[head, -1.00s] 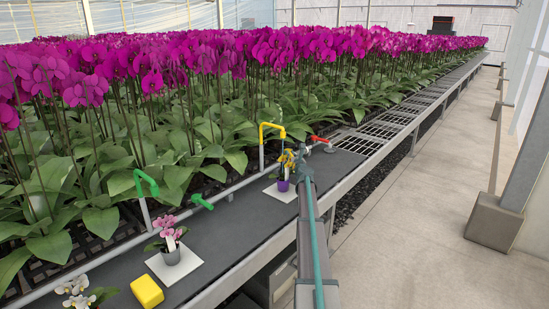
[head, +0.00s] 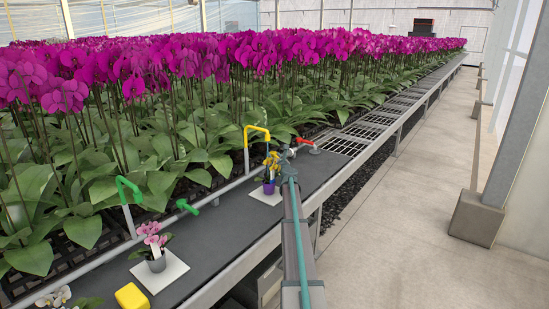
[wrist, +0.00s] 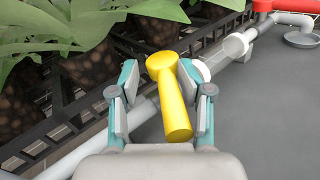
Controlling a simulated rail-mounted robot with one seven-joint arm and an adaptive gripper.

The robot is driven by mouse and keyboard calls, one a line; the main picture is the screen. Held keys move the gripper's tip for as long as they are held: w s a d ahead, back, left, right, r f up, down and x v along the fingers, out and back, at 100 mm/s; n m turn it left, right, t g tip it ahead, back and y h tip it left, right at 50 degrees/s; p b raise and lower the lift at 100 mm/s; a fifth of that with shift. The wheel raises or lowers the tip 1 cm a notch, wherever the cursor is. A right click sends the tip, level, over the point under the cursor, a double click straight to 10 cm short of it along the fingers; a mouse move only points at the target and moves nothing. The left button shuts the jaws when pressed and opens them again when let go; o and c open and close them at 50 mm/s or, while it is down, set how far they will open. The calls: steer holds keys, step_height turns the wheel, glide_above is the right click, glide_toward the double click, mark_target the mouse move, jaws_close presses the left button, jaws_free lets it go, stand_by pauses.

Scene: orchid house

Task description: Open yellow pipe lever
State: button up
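The yellow lever (wrist: 171,98) shows in the wrist view, with a round head at the pipe and a handle pointing toward my gripper's palm. My gripper (wrist: 160,78) is open, with one teal-and-grey finger on each side of the lever. I see no clear grip on it; slim gaps seem to remain. In the head view my gripper (head: 287,154) is beside the yellow bent pipe (head: 257,130), above the dark bench. There I cannot make out the lever, which seems hidden by my gripper or the yellow-flowered orchid.
A yellow-flowered orchid in a purple pot (head: 269,186) stands close to my gripper. A red lever (head: 305,143) is just beyond, a green lever (head: 187,206) nearer. A pink orchid in a grey pot (head: 157,261) and yellow block (head: 131,297) are in front. The aisle (head: 400,240) is clear.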

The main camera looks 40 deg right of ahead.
steer(key=shift+s+f, duration=0.2)
stand_by(0.3)
steer(key=shift+s, duration=0.1)
steer(key=v, duration=1.1)
steer(key=shift+s+a, duration=0.3)
